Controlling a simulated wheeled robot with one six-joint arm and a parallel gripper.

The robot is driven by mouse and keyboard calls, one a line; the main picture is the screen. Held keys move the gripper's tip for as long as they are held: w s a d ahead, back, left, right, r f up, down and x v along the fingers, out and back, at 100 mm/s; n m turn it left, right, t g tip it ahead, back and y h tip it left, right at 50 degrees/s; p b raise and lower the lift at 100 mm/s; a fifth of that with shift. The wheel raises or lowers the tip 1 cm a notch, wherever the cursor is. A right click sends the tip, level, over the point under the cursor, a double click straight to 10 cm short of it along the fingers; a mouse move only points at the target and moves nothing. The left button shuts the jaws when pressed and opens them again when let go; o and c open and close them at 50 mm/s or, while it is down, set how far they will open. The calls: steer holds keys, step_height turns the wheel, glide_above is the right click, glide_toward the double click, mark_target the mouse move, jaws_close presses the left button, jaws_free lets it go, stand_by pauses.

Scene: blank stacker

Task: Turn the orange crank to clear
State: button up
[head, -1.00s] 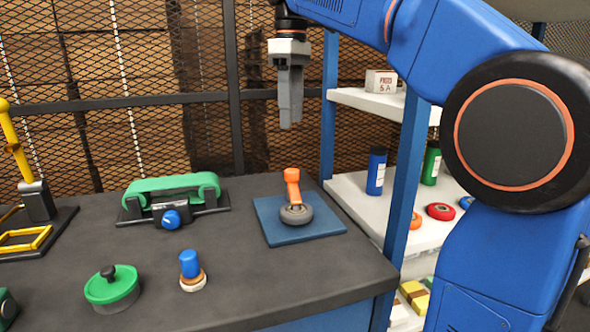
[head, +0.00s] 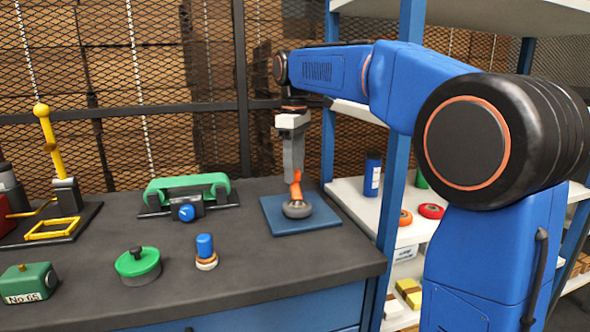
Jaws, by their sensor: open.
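The orange crank (head: 296,190) stands on a dark grey round hub (head: 297,210) on a blue square plate (head: 272,221) at the right end of the bench. My gripper (head: 294,178) points straight down with its fingertips at the top of the crank's upright handle. The jaws are open, and the near finger hides the upper part of the handle. I cannot tell whether the fingers touch it.
Left of the plate are a green belt unit with a blue knob (head: 187,212), a blue button (head: 205,250), a green round knob (head: 138,264) and a yellow lever (head: 49,145). A blue-framed shelf (head: 396,150) stands close on the right. Mesh fencing backs the bench.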

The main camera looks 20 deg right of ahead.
jaws_close()
steer(key=shift+n, duration=0.4)
steer(key=n, duration=0.3)
steer(key=shift+n, duration=0.4)
steer(key=n, duration=0.9)
steer(key=shift+n, duration=2)
